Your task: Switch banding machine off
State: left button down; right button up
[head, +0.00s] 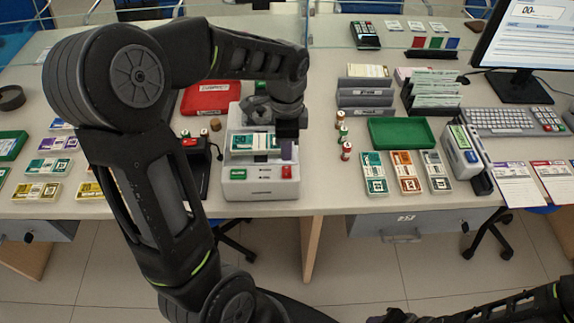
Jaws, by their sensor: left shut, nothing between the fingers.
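The banding machine (262,190) is a pale grey box on the counter, left of the centre in the head view. A red switch (287,172) sits at the right of its front face, with a small green label at the lower left. A banded note bundle (252,142) lies on the machine's top. My left gripper (287,149) is shut and empty, pointing down just above and behind the red switch. Whether it touches the machine is unclear. My left arm hides part of the counter. My right arm shows at the lower right, but its fingers do not.
A red case (208,97) lies behind the machine and a small black device (196,152) stands to its left. Small rolls (346,151), a green tray (397,133) and several note bundles (407,172) are to the right. Note bundles also lie at the left.

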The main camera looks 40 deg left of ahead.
aim_at(287, 168)
pick_arm(q)
notch_tip(287, 168, up, 3)
jog(key=shift+f+p, duration=0.1)
jog(key=shift+p, duration=0.8)
